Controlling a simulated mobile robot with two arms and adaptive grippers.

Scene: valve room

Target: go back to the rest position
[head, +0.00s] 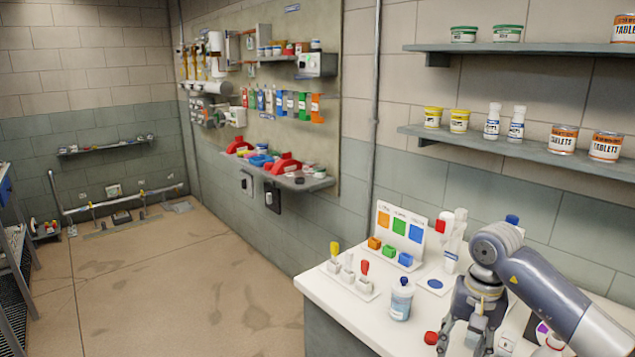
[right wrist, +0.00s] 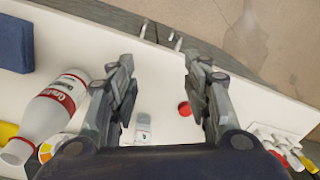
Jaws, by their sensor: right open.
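My right gripper (head: 463,348) hangs pointing down over the front of the white counter (head: 345,307) in the head view. In the right wrist view its two fingers (right wrist: 158,62) are spread apart with nothing between the tips. A small red cap-like object (right wrist: 185,108) lies on the counter below the fingers; the head view shows a red piece (head: 431,338) beside the gripper. My left gripper is not in view.
On the counter stand a blue-white bottle (head: 401,298), a colour-card stand (head: 400,231) with blocks, and a tray of coloured-handle pieces (head: 348,279). A lying bottle (right wrist: 52,105) is near the fingers. Shelves (head: 500,148) hang above. Open floor (head: 190,290) lies left.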

